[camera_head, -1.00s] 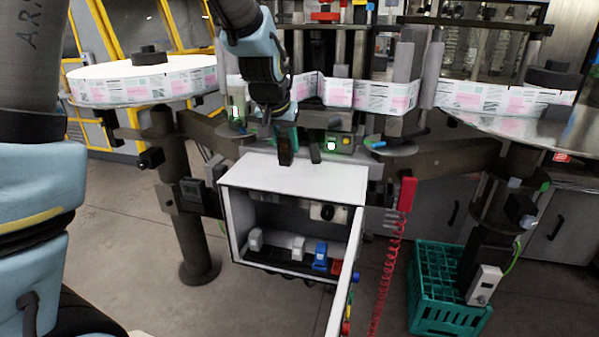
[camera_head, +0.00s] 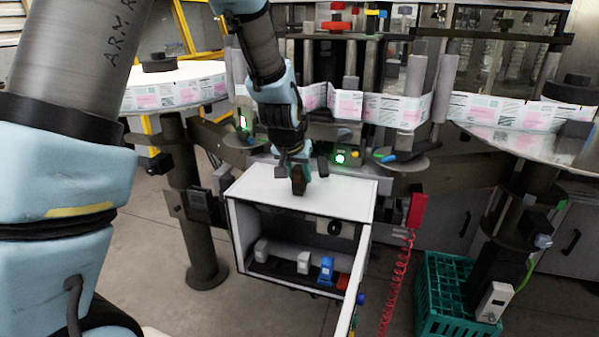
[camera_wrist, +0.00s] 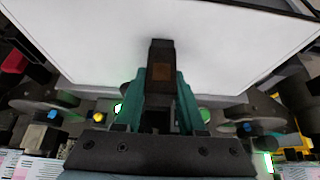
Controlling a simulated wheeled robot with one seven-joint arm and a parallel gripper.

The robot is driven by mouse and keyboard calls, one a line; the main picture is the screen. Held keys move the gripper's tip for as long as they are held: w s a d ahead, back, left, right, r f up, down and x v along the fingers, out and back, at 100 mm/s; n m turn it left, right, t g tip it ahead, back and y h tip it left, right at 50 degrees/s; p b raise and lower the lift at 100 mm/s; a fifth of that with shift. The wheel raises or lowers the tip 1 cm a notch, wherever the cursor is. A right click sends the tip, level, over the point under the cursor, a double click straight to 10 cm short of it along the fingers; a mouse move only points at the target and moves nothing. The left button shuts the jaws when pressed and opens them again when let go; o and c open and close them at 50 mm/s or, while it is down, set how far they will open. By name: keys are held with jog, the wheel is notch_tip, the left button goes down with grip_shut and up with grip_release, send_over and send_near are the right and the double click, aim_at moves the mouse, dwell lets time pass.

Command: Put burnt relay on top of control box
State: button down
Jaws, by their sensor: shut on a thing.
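The burnt relay (camera_head: 298,182) is a small dark brown-black block; in the wrist view the relay (camera_wrist: 161,68) sits between the green fingers. My gripper (camera_head: 303,172) is shut on it. In the head view the relay is over the white top of the control box (camera_head: 345,192), at its rear left part. In the wrist view the box top (camera_wrist: 230,45) fills the upper area behind the relay. I cannot tell whether the relay touches the top. The box's front is open, with its door swung out to the right.
Inside the box stand white modules (camera_head: 304,262), a blue one (camera_head: 326,268) and a red one (camera_head: 343,282). A red handset (camera_head: 416,210) with a coiled cord hangs at right. A green crate (camera_head: 450,300) stands on the floor. The labeller's rails and reels are behind the box.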

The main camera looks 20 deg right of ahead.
jog(key=shift+f, duration=0.2)
jog(key=c, duration=0.5)
grip_release()
jog(key=shift+r, duration=0.25)
jog(key=b+v, duration=0.2)
jog(key=v, duration=1)
jog(key=w+a+f+n+y, duration=0.1)
jog(key=a+f+n, duration=0.15)
jog(key=a, duration=0.55)
jog(key=w+a+f+n+y, duration=0.1)
jog(key=a+f, duration=0.2)
jog(key=a, duration=0.5)
jog(key=s+a+f+n+g+y, duration=0.1)
jog(key=s+a+f+n, duration=0.1)
jog(key=a, duration=0.5)
jog(key=s+a+f+n+g, duration=0.1)
jog(key=s+a, duration=0.3)
jog(key=a, duration=0.4)
jog(key=shift+a+f+n+g+y, duration=0.35)
jog(key=shift+f+n+g+y, duration=0.1)
jog(key=shift+f, duration=0.25)
